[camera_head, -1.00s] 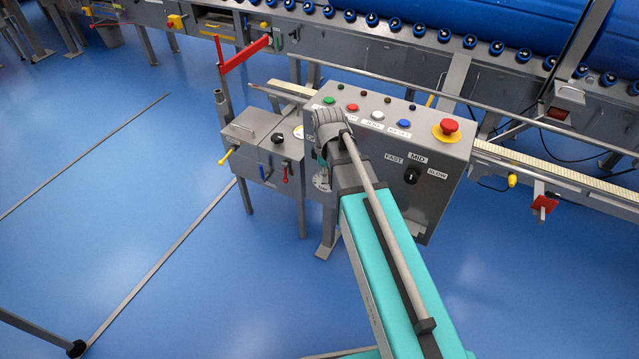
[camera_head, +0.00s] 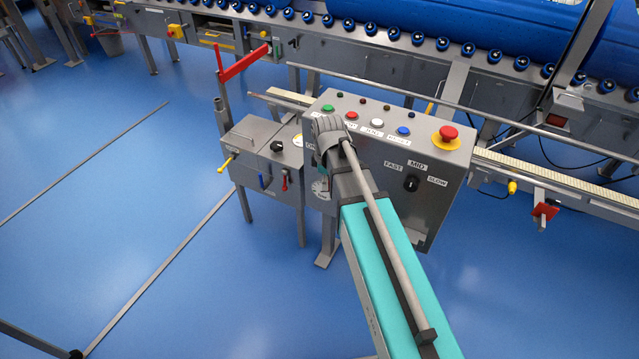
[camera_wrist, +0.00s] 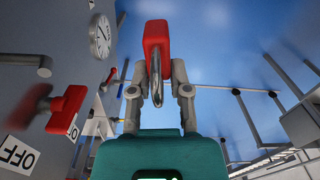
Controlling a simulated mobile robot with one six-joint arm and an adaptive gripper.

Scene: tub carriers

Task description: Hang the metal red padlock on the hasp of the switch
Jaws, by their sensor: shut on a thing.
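The red padlock (camera_wrist: 156,35) is held upside down in my gripper (camera_wrist: 158,72) in the wrist view, its metal shackle reaching toward the camera between the two fingers. The fingers are shut on it. A red switch handle (camera_wrist: 68,110) stands on a grey panel to the left of the padlock, apart from it, beside a white OFF label (camera_wrist: 20,151). I cannot make out the hasp clearly. In the head view my arm covers the gripper and the padlock, in front of the left part of the grey control box (camera_head: 425,215).
A round white gauge (camera_wrist: 101,36) sits on the panel left of the padlock. A smaller grey box (camera_head: 248,133) with a red lever (camera_head: 284,181) stands left of my arm. A conveyor (camera_head: 390,70) runs behind. Blue floor is free at the left.

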